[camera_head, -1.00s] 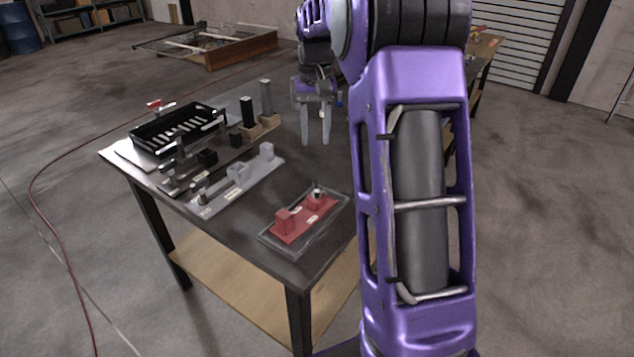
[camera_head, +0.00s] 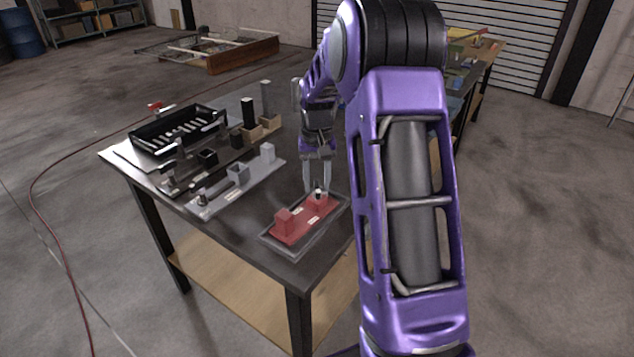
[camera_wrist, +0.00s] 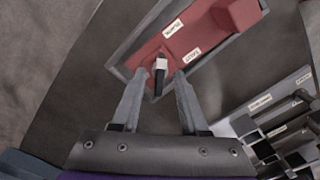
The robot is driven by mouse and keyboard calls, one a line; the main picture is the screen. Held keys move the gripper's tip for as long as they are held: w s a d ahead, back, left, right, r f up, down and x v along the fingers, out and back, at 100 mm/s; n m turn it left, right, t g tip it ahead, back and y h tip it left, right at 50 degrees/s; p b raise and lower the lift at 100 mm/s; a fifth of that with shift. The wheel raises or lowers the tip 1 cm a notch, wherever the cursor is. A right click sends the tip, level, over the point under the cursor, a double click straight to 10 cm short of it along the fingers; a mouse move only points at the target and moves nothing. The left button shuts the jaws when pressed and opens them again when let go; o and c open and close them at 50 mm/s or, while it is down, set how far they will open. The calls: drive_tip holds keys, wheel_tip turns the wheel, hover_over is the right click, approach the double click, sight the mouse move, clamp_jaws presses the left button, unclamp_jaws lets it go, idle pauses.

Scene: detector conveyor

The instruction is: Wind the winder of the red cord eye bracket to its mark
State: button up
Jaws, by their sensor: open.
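The red cord eye bracket (camera_head: 290,227) lies in a grey tray (camera_head: 282,254) at the table's near right corner. It has a red block at each end and white labels; it also shows at the top of the wrist view (camera_wrist: 208,32). The winder (camera_wrist: 160,66), a small dark handle with a pale top, stands on one red block (camera_head: 321,202). My gripper (camera_head: 318,186) is open just above the winder. In the wrist view its fingertips (camera_wrist: 159,76) lie either side of the winder, with gaps. I cannot tell whether they are down at its height. The mark is too small to make out.
A grey plate (camera_head: 219,196) with blocks lies left of the red bracket. A dark fixture row (camera_head: 186,177) and a black slotted tray (camera_head: 137,143) stand farther back. Tall dark and grey posts (camera_head: 265,97) rise at the back.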

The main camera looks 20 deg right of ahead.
clamp_jaws()
drive_tip(key=shift+r+m, duration=0.1)
drive_tip(key=shift+m, duration=0.3)
drive_tip(key=m+p, duration=0.1)
drive_tip(key=m, duration=0.2)
drive_tip(key=shift+m, duration=0.3)
drive_tip(key=shift+m+p, duration=0.85)
drive_tip(key=shift+m, duration=1.35)
unclamp_jaws()
